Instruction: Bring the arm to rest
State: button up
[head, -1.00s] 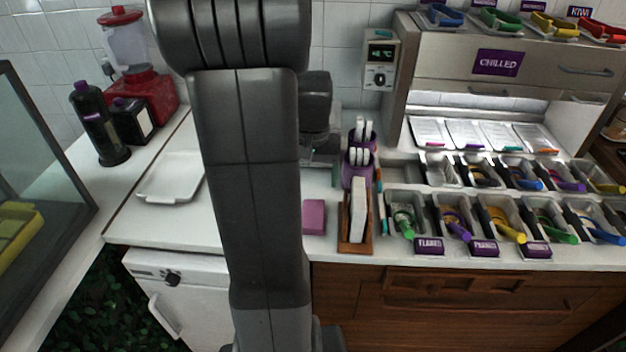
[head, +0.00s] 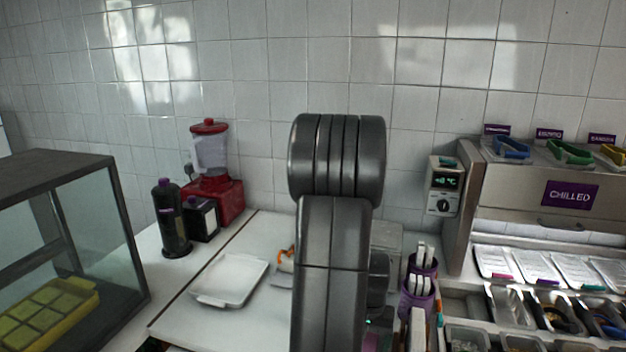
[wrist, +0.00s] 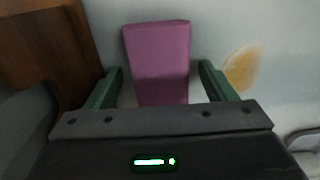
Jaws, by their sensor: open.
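My gripper (wrist: 162,88) shows in the wrist view with its two green fingers spread apart, open and holding nothing. A purple-pink block (wrist: 158,60) lies on the white counter ahead of and between the fingers; I cannot tell the exact gap. In the head view my arm stands upright in the middle and hides the gripper.
A white tray (head: 232,279) lies on the counter left of my arm. A red blender (head: 212,190), a dark bottle (head: 172,220) and a glass case (head: 110,240) stand further left. Purple cups (head: 419,290) and the chilled topping station (head: 520,215) stand right.

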jog(key=shift+w+r+p, duration=0.1)
jog(key=shift+r+p, duration=0.25)
jog(key=shift+r, duration=0.75)
